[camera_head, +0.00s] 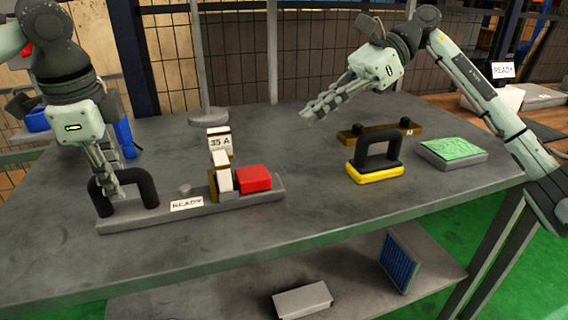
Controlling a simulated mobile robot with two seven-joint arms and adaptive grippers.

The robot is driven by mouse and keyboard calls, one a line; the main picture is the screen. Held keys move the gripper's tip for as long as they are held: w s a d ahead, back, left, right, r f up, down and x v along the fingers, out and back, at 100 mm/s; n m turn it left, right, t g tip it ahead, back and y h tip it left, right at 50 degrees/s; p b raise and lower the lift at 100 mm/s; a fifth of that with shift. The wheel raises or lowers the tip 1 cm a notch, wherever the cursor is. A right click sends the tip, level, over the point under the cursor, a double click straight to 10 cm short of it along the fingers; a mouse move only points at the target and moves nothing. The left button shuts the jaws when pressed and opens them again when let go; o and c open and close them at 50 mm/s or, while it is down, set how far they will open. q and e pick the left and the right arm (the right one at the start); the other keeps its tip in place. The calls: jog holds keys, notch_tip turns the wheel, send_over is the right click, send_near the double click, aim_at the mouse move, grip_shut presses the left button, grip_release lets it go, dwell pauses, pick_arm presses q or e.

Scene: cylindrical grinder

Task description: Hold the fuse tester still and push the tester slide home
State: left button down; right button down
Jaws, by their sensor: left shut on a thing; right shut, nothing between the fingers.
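The fuse tester (150,219) is a long grey base with a READY label, lying along the front of the grey table. A black arched handle (148,187) stands at its left end. My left gripper (116,193) points down and is shut on this handle. A red block (254,179), which looks like the tester slide, sits at the tester's right end beside a white and brass upright part (222,179). A 35 A label stands behind that part. My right gripper (306,116) is shut and empty, in the air to the right of and behind the red block.
A yellow-based block with a black handle (377,172) stands right of the tester, before a brass bar (352,137). A green-topped grey block (452,150) is further right. A round grey disc (208,114) lies behind. The tabletop between the tester and the yellow-based block is clear.

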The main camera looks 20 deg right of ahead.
aim_at(273, 182)
jog(key=shift+s+d+f+n+h, duration=0.15)
jog(key=shift+d+f+h, duration=0.15)
jog(key=shift+f+h, duration=0.3)
jog(key=shift+s+d+f+n+h, duration=0.15)
jog(key=shift+d+f+h, duration=0.15)
jog(key=shift+f+h, duration=0.3)
jog(key=shift+w, duration=0.1)
jog(key=x, duration=1)
jog(key=shift+a, duration=0.15)
jog(key=shift+a, duration=1.05)
jog(key=v, duration=1)
jog(key=shift+d, duration=0.2)
